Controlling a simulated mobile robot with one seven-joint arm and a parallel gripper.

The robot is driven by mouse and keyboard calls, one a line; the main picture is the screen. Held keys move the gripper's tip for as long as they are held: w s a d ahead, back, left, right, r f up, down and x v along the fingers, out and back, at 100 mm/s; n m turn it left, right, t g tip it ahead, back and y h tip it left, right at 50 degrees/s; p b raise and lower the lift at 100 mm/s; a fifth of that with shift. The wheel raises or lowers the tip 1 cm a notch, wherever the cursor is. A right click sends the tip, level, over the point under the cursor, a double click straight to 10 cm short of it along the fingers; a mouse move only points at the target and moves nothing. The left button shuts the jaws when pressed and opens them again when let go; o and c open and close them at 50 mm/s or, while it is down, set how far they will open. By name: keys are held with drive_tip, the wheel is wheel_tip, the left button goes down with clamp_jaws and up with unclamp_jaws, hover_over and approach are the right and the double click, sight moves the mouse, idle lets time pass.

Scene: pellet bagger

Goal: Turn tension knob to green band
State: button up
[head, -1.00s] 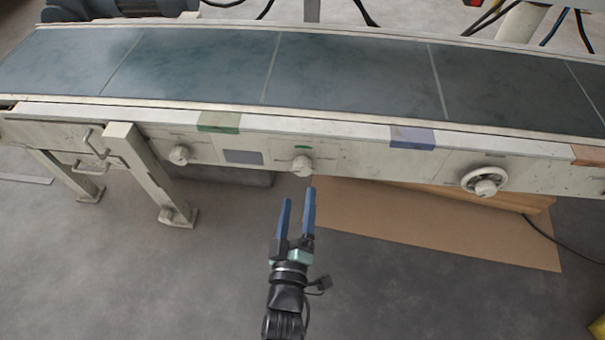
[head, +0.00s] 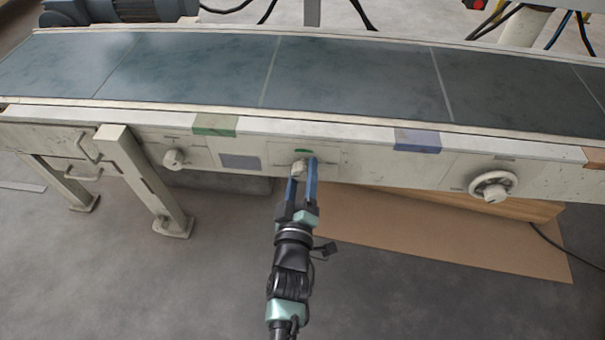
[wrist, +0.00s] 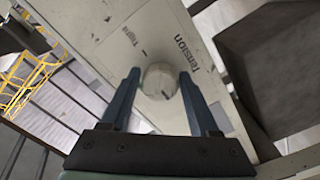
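In the wrist view my gripper (wrist: 158,73) is open, with narrow gaps seeming to show between fingers and knob. The green band is mostly hidden in the wrist view.
Another knob (head: 174,159) is on the panel to the left, and a handwheel (head: 493,186) to the right. The conveyor belt (head: 350,80) runs above. A cardboard sheet (head: 450,245) lies on the floor below. A frame leg (head: 150,185) stands at left.

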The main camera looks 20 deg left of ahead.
clamp_jaws()
drive_tip(key=m, duration=0.8)
drive_tip(key=shift+s+a+f+m, duration=0.1)
drive_tip(key=shift+m, duration=0.2)
drive_tip(key=m, duration=0.4)
drive_tip(key=m+b, duration=0.1)
drive_tip(key=m, duration=0.3)
drive_tip(key=shift+m, duration=0.3)
idle(0.5)
